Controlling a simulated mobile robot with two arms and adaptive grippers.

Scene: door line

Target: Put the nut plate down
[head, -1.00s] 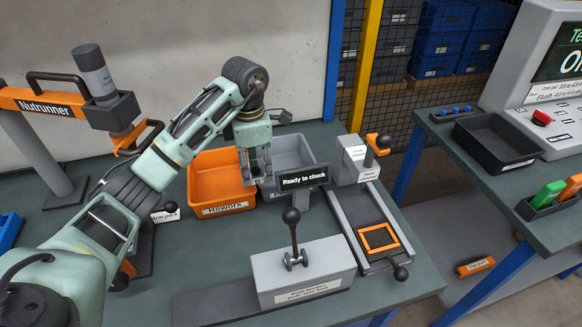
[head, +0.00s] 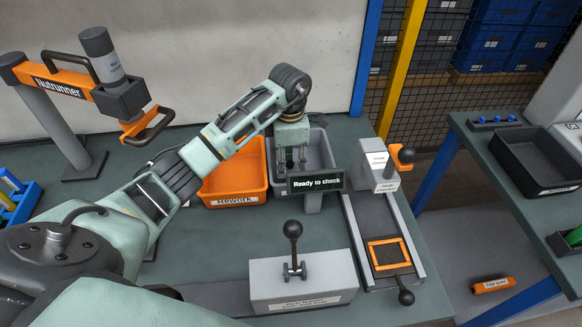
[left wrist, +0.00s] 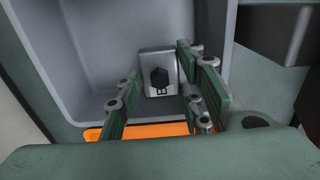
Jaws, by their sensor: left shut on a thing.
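My left gripper (head: 291,162) reaches down into the grey bin (head: 327,146) at the back of the bench. In the left wrist view, its green-padded fingers (left wrist: 158,100) are shut on the nut plate (left wrist: 147,60), a small silver-grey plate with a dark nut on its face. The inside of the grey bin (left wrist: 85,50) lies around and below the plate. I cannot tell whether the plate touches the bin floor. In the head view, the "Ready to check" sign stands in front of the fingertips and I cannot make out the plate. My right gripper is not in view.
The orange rework bin (head: 234,184) stands directly left of the grey bin. The "Ready to check" sign (head: 316,183) stands close in front. A grey block with a lever (head: 302,280) and a slide fixture (head: 388,252) are nearer. The nutrunner (head: 85,88) is at left.

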